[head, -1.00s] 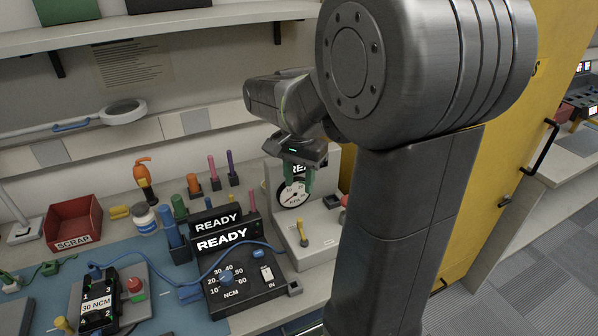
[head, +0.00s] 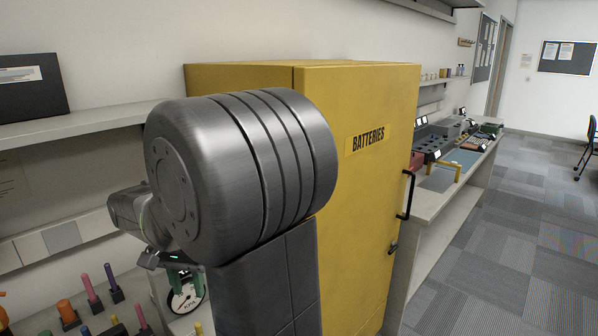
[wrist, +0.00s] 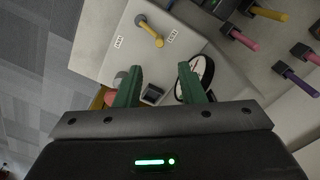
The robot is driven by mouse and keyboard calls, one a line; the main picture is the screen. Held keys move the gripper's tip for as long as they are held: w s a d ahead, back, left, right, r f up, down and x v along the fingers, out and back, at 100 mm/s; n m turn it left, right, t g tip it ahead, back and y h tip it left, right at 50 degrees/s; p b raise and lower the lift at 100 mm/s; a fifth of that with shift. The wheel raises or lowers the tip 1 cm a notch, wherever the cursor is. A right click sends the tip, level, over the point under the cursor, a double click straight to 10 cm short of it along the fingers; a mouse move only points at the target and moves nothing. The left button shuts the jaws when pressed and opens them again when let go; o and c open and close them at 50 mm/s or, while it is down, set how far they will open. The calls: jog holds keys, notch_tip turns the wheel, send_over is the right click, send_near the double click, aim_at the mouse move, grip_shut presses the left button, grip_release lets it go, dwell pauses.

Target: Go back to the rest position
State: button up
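My gripper (wrist: 167,88) shows in the wrist view with its two green fingers apart and nothing between them. Below it in that view are a light grey test stand (wrist: 190,40) with a yellow-handled lever (wrist: 150,30) and a round dial gauge (wrist: 203,72) beside the right finger. In the head view my arm is folded in front of the bench, and the green fingers show small beneath the wrist, next to the gauge (head: 186,297). The arm hides part of the stand there.
A yellow cabinet marked BATTERIES (head: 365,200) stands close behind my arm. A further bench (head: 462,170) with devices runs along the wall beyond it. Coloured-handled tools (head: 92,285) stand at lower left. The grey carpet aisle (head: 500,240) at right is clear.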

aim_at(198, 324)
notch_tip(198, 324, down, 12)
jog(key=shift+r, duration=0.2)
jog(key=shift+w+d+r+m, duration=0.1)
jog(key=shift+w+d+m, duration=0.1)
jog(key=shift+m, duration=0.4)
